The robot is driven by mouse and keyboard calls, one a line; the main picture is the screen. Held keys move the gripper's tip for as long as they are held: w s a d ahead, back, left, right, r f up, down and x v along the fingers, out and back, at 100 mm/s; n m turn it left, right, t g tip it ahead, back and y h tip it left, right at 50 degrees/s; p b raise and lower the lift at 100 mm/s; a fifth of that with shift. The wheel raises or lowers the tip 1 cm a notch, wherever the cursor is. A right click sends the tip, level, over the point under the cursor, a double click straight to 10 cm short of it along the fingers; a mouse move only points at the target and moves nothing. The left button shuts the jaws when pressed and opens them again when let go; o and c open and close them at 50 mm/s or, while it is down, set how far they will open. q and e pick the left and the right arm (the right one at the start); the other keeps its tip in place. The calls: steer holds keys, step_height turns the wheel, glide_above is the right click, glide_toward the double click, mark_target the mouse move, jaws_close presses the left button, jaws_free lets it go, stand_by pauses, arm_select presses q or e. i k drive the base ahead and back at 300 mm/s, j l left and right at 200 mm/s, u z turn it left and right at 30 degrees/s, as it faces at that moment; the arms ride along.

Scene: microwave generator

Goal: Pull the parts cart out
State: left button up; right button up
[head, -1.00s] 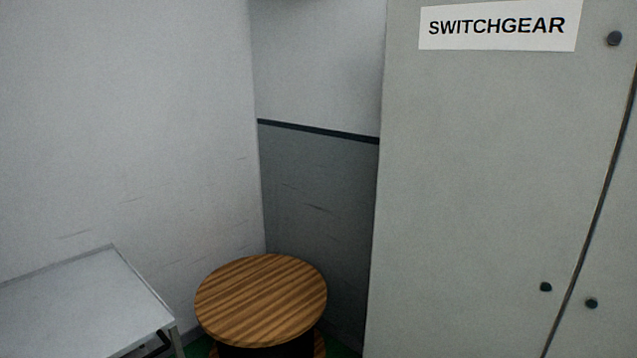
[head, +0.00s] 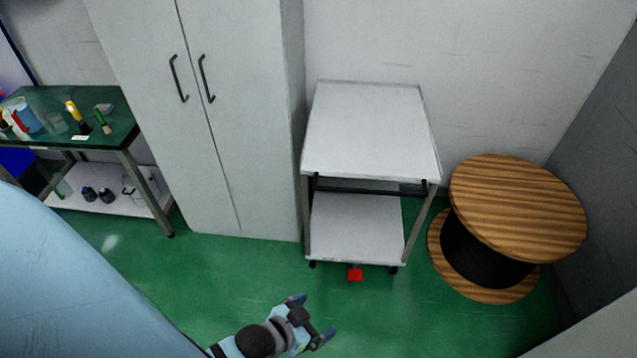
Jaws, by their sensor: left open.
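The parts cart (head: 372,130) stands against the back wall in the head view. It has a white top, a white lower shelf (head: 355,228), grey legs and small dark wheels. A dark handle bar (head: 370,187) runs across its front just below the top. A red pedal (head: 355,274) sticks out low at its front. My left gripper (head: 310,320) is open and empty, in front of the cart and apart from it, over the green floor. My right gripper is not in view.
A grey cabinet (head: 205,110) with two handles stands close to the cart's left. A wooden cable drum (head: 518,205) stands close to its right. A green-topped bench (head: 70,115) with bottles and tools is at the far left. The floor (head: 240,275) before the cart is clear.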

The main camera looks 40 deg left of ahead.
mark_target(364, 138)
steer(key=u, duration=0.7)
steer(key=i+j+u, duration=0.35)
steer(key=i+u, duration=0.25)
steer(key=u, duration=0.15)
